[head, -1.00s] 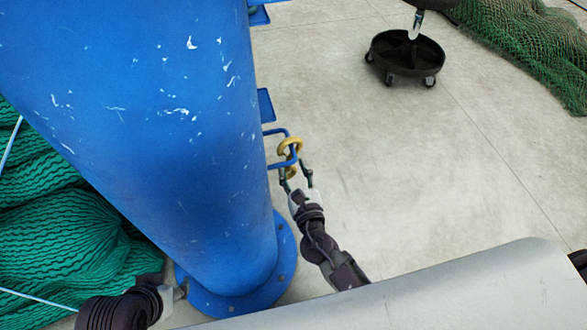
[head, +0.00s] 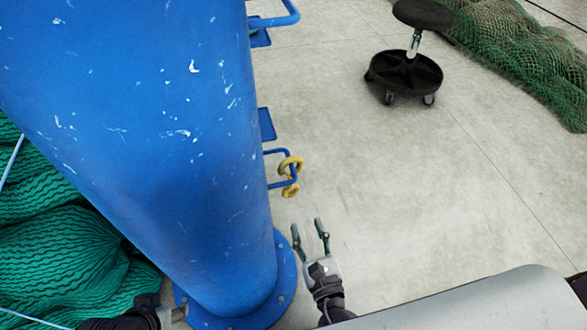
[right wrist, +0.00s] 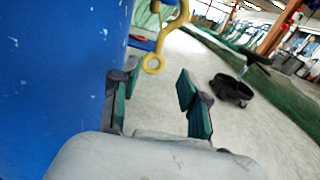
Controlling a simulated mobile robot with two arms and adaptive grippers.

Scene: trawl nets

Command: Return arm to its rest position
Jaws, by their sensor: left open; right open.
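My right gripper (head: 311,238) is open and empty in the head view. It is below and apart from a yellow ring-like piece (head: 290,174) on a blue bracket (head: 281,184) of the blue column. In the right wrist view the open fingers (right wrist: 158,98) have only floor between them, and the yellow piece (right wrist: 153,64) hangs beyond them. My left gripper (head: 180,314) shows only partly at the bottom left of the head view, close to the foot of the column; its fingertips are mostly hidden.
The large blue column (head: 170,130) stands on a round bolted base (head: 287,270). Green net (head: 60,240) lies on the left. A black wheeled stool (head: 404,75) and another net (head: 510,55) are at the upper right. The floor (head: 430,190) between is clear.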

